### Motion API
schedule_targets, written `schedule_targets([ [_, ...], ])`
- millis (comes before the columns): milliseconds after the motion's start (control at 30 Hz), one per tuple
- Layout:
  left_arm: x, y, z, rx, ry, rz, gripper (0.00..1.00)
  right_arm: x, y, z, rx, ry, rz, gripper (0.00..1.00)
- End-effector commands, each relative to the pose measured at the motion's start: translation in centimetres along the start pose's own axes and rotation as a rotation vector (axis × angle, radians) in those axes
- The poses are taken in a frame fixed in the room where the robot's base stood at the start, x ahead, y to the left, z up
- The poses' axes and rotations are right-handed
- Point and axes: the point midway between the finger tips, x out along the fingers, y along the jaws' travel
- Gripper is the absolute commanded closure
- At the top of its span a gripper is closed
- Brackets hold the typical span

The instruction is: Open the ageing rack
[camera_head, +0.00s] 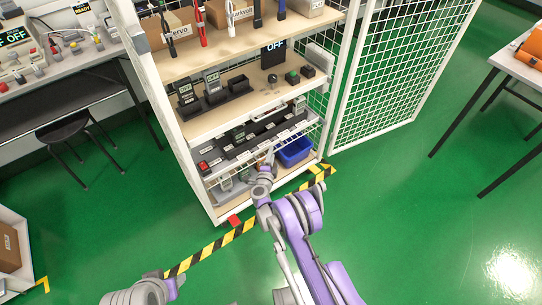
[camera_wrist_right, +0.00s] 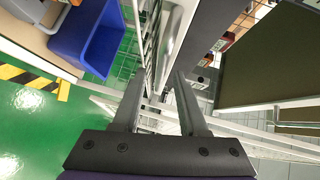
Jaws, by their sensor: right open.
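The white-framed rack (camera_head: 180,140) stands in the centre of the head view, holding several shelves of devices. Its white mesh door (camera_head: 392,75) is swung out to the right. A low white wire front (camera_head: 290,133) runs across the lower shelf. My right gripper (camera_head: 269,158) is at this wire front. In the right wrist view, its two fingers are apart (camera_wrist_right: 160,88), with white bars and mesh showing between and beyond them. I cannot tell whether they touch. Part of my left arm shows at the bottom left of the head view; its fingers do not show.
A blue bin (camera_head: 295,151) sits on the bottom shelf. Yellow-black tape (camera_head: 222,241) marks the green floor before the rack. A bench (camera_head: 75,68) and stool (camera_head: 62,128) stand left, a table (camera_head: 518,66) right. The floor at the right is clear.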

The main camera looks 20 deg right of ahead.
Motion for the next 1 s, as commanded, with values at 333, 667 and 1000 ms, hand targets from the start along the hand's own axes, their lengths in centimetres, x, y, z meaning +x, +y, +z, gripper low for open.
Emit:
schedule_targets([
  [333, 0.0, 0.0, 0.0, 0.0, 0.0, 0.0, 0.5, -0.04, 0.0, 0.02, 0.0, 0.0, 0.0, 1.0],
  [667, 0.0, 0.0, 0.0, 0.0, 0.0, 0.0, 0.5, -0.05, 0.0, 0.03, 0.0, 0.0, 0.0, 1.0],
  [1000, 0.0, 0.0, 0.0, 0.0, 0.0, 0.0, 0.5, -0.05, 0.0, 0.04, 0.0, -0.001, 0.0, 1.0],
])
